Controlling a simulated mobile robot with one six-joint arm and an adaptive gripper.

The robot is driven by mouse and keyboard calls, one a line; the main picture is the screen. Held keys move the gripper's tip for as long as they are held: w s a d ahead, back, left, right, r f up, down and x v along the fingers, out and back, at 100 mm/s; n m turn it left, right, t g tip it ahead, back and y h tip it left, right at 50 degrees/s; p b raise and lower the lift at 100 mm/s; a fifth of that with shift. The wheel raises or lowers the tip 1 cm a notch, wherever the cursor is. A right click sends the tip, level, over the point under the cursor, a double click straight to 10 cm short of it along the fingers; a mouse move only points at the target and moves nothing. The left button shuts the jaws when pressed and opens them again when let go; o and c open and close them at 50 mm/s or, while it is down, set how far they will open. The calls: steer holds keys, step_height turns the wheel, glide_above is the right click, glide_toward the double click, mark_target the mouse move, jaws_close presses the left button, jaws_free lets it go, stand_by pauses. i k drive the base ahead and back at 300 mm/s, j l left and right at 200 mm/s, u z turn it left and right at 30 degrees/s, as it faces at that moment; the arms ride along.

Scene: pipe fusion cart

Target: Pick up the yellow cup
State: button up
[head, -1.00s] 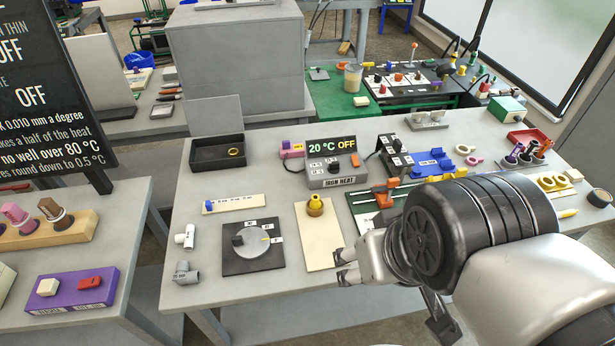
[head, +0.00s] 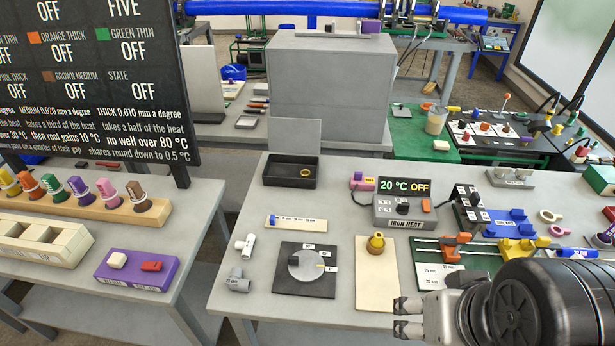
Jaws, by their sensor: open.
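The yellow cup (head: 376,243), a small yellow piece with a narrower top, stands on a cream board (head: 375,285) on the grey table. My gripper (head: 402,317) is open and empty, its two fingertips pointing left. In the picture it is below and slightly right of the cup, by the board's lower right edge, apart from the cup. Its height over the table is hard to tell. My dark arm link hides the table's lower right part.
A dial on a black plate (head: 290,287) lies left of the board. The iron heat box (head: 403,210) stands behind the cup. A green-based rig with an orange clamp (head: 455,246) is on the right. A black tray (head: 291,173) sits farther back.

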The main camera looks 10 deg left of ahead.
mark_target(305, 173)
steer(key=i+j+z, duration=0.1)
steer(key=j, duration=0.2)
steer(key=i+j+z, duration=0.1)
steer(key=j, duration=0.25)
steer(key=i+j+z, duration=0.1)
steer(key=j, duration=0.25)
steer(key=i+j+z, duration=0.1)
steer(key=j, duration=0.25)
steer(key=i, duration=0.1)
